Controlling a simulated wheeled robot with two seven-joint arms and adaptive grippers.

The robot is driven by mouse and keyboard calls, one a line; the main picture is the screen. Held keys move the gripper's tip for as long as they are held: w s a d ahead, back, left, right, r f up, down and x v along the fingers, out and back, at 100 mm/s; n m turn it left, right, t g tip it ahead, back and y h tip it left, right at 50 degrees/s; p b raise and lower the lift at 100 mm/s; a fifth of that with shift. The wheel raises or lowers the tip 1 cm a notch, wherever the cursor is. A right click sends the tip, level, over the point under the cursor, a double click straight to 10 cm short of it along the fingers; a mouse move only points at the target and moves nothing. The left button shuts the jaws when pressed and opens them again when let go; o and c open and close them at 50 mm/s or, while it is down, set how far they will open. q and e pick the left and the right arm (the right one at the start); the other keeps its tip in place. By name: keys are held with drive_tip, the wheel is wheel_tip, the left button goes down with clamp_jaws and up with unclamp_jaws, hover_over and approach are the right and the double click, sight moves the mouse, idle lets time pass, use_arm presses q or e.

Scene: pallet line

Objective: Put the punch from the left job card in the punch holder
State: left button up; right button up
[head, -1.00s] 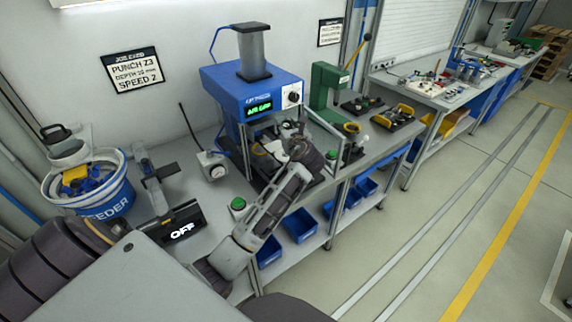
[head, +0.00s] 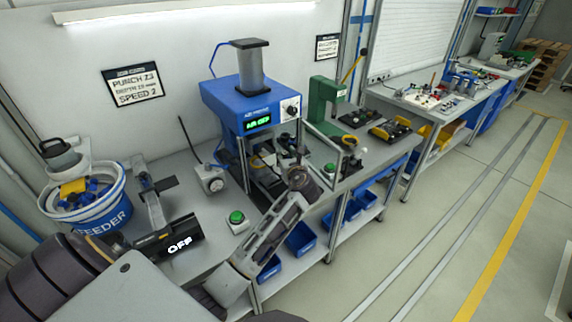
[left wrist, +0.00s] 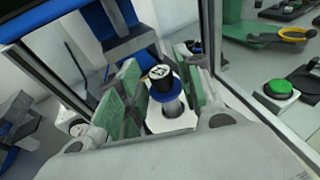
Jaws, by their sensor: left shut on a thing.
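The left job card (head: 133,86) on the wall reads "PUNCH Z3". My left gripper (head: 272,165) reaches in between the posts of the blue press (head: 240,103); its fingers are small and partly hidden in the head view. In the left wrist view, the green-padded fingers of my left gripper (left wrist: 162,90) are shut on a punch (left wrist: 162,76) with a black, white-marked top and a blue collar. A silver shaft shows below the collar, over a pale block. I cannot tell whether this block is the punch holder, or whether the punch touches it. My right gripper is out of view.
Metal press posts (left wrist: 209,35) stand close to my left gripper. A green button (head: 236,217) and a box reading "OFF" (head: 168,240) are nearer on the bench. The feeder tub (head: 100,215) stands left; a green hand press (head: 327,103) stands right.

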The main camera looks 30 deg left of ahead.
use_arm(q)
drive_tip(key=shift+f, duration=1.85)
drive_tip(key=o, duration=1.1)
drive_tip(key=shift+f, duration=0.1)
drive_tip(key=shift+o, duration=0.2)
drive_tip(key=v, duration=1.2)
drive_tip(key=shift+b, duration=0.45)
